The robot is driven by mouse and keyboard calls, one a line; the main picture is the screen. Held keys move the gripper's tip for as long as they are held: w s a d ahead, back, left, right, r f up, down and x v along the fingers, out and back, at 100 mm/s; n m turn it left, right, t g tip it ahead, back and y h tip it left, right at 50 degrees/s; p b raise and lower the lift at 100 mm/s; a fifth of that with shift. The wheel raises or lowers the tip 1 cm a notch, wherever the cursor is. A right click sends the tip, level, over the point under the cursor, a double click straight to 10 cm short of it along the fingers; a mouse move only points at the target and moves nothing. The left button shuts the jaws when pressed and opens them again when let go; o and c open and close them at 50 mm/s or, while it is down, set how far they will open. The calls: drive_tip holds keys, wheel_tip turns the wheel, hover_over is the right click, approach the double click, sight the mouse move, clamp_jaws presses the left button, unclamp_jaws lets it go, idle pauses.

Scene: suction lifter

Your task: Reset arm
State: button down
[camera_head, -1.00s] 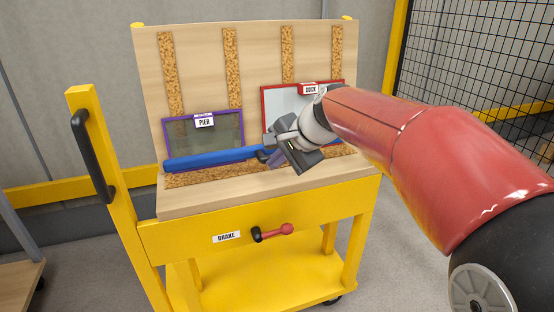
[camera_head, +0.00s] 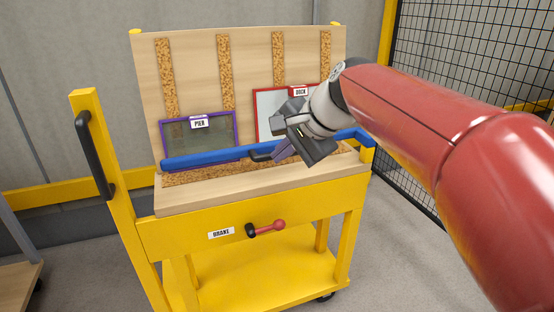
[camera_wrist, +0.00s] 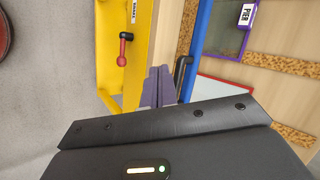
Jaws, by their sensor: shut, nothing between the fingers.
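My red arm reaches in from the right in the head view. My gripper (camera_head: 280,155) is shut and empty, with its purple-grey fingers pressed together. It is in front of the blue bar (camera_head: 205,157), near the bar's black handle (camera_head: 259,155). In the wrist view the closed fingers (camera_wrist: 158,86) show beside the black handle (camera_wrist: 183,72) and the blue bar (camera_wrist: 202,38); I cannot tell whether they touch the handle.
A yellow cart (camera_head: 185,238) carries a wooden board with a purple-framed PIER panel (camera_head: 200,140) and a red-framed DOCK panel (camera_head: 268,100), partly hidden by my gripper. A red-knobbed BRAKE lever (camera_head: 266,228) is on its front. A mesh fence (camera_head: 450,60) stands right.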

drive_tip(key=s+d+f+n+h, duration=0.3)
drive_tip(key=s+d+f, duration=0.3)
drive_tip(key=s, duration=0.4)
drive_tip(key=s+d+f+n+h, duration=0.2)
drive_tip(key=s+d+f+n, duration=0.3)
drive_tip(key=s+f, duration=0.4)
drive_tip(key=s+d, duration=0.1)
drive_tip(key=s, duration=0.1)
drive_tip(key=shift+s+d+f+n+h, duration=0.2)
drive_tip(key=shift+s+n+h, duration=0.1)
drive_tip(key=shift+n+h, duration=0.1)
drive_tip(key=shift+r, duration=0.1)
idle(1.2)
